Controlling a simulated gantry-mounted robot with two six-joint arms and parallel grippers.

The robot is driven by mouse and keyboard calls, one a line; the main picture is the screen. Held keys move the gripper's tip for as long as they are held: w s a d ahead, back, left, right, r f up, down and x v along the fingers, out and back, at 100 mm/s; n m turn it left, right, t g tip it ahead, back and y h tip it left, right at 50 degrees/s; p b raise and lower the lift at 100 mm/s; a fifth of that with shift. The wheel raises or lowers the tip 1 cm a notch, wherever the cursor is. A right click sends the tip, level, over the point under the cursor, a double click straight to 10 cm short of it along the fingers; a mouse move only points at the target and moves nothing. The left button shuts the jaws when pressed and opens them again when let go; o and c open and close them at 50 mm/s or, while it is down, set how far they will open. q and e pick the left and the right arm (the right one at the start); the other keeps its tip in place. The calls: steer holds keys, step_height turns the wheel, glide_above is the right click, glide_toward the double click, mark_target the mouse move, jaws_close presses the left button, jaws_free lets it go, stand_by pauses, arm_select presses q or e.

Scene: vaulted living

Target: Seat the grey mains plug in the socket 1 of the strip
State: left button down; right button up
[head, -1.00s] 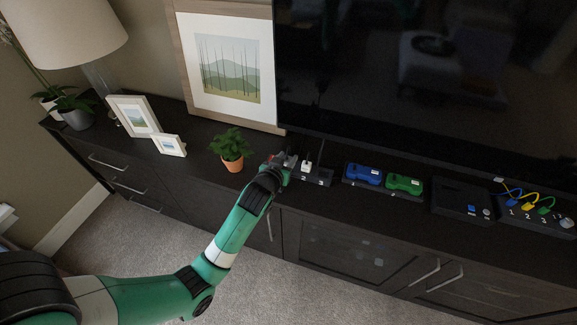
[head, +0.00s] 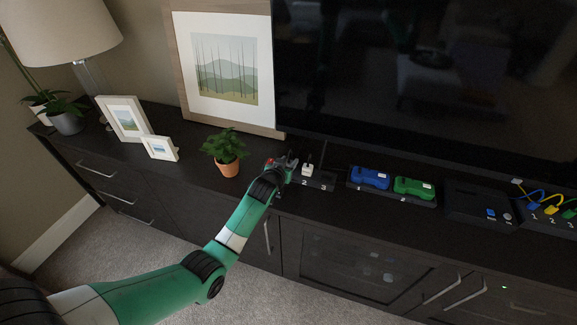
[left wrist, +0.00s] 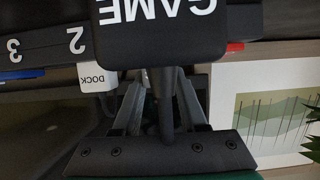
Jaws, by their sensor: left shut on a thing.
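The dark socket strip (head: 326,182) lies on the cabinet top, with numbers 2 and 3 showing; it also shows upside down in the left wrist view (left wrist: 40,45). Socket 1 is hidden behind my left gripper and the plug. My left gripper (left wrist: 163,105) is shut on a dark grey plug (left wrist: 160,38) marked GAME, with a cable running back between the fingers. The plug is over or at the strip's left end, beside socket 2; whether it is seated I cannot tell. In the head view my left gripper (head: 277,169) partly covers that end. My right gripper is not in view.
A white plug (head: 308,169) marked DOCK stands in socket 2, close beside the held plug. A potted plant (head: 227,168) stands left of my gripper. Blue (head: 370,178) and green (head: 414,187) devices sit to the right. The TV rises behind.

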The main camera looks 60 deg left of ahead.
arm_select(q)
steer(key=shift+f, duration=0.15)
steer(key=shift+c, duration=2.2)
jaws_free()
steer(key=shift+r, duration=0.3)
steer(key=shift+s+d+r+p, duration=0.15)
steer(key=shift+r+p, duration=0.05)
steer(key=shift+p, duration=0.2)
steer(key=p+v, duration=0.5)
steer(key=v, duration=0.5)
steer(key=shift+s+d+p, duration=0.2)
steer(key=shift+p, duration=0.2)
steer(key=shift+s+d+r, duration=0.1)
steer(key=shift+s+d, duration=0.2)
steer(key=shift+s, duration=0.05)
